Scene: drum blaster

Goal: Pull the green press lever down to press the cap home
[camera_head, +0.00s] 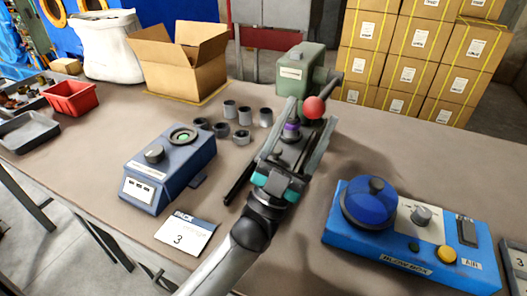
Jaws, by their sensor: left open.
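The green press (297,72) stands at the back middle of the bench. A dark lever arm (332,86) on its right side ends in a red ball knob (314,107). My left gripper (311,112) reaches up from the bottom middle and is open. The red knob shows near its right fingertip; I cannot tell whether they touch. A purple piece (292,127), possibly the cap, shows between the fingers in front of the press. The gripper hides most of the press base. My right gripper is not in view.
A blue-grey device (166,170) with a dial stands left of my gripper. Several grey cylinders (240,137) stand behind it. A blue box with a blue dome (371,200) is at the right. A cardboard box (180,60) and red bin (70,98) are at the left.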

